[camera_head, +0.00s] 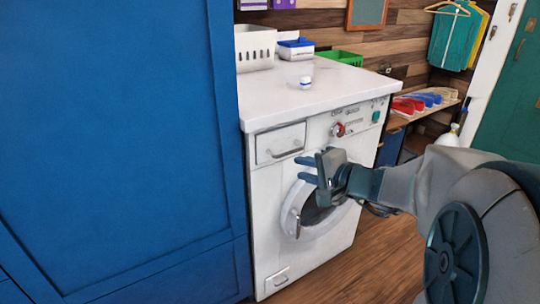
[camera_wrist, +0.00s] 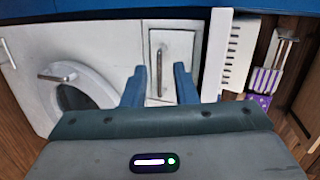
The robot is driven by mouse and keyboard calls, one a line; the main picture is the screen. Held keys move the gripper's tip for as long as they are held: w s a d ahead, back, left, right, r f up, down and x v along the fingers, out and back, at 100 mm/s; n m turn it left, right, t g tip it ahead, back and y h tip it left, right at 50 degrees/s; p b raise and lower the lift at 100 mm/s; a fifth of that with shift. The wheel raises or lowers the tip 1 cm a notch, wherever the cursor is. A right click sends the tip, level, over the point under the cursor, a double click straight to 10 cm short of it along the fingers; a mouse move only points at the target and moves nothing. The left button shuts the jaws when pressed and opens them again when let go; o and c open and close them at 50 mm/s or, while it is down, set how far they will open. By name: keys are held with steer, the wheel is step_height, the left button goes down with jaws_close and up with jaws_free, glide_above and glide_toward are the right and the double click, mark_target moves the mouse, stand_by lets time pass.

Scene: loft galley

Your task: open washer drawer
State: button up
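The washer (camera_head: 310,200) is a white front loader. Its drawer (camera_head: 279,144) is at the upper left of the front and looks shut, with a grey bar handle (camera_head: 285,153). My gripper (camera_head: 303,171) is in front of the washer, a little right of and below the handle. In the wrist view the drawer (camera_wrist: 182,50) appears turned, with its handle (camera_wrist: 159,73) upright between the two blue fingers of my gripper (camera_wrist: 160,72). The fingers are open and hold nothing. Whether they reach around the handle in depth, I cannot tell.
The round door (camera_head: 318,208) sits below the drawer, partly hidden by my gripper. A tall blue cabinet (camera_head: 120,140) stands close on the left. A small white item (camera_head: 305,82) and a white basket (camera_head: 255,48) are on the washer top. Wooden floor (camera_head: 385,265) is clear in front.

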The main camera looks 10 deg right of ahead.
mark_target(287, 154)
steer(key=w+d+f+m+t+h+b, duration=0.1)
steer(key=w+d+f+m+t+b, duration=0.1)
steer(key=w+d, duration=0.15)
steer(key=b+x, duration=0.1)
steer(key=x, duration=1.1)
steer(key=shift+w+a+f+b, duration=0.1)
steer(key=shift+a+f+b, duration=0.1)
steer(key=shift+b, duration=0.2)
steer(key=shift+c, duration=0.4)
steer(key=shift+d, duration=0.1)
jaws_close()
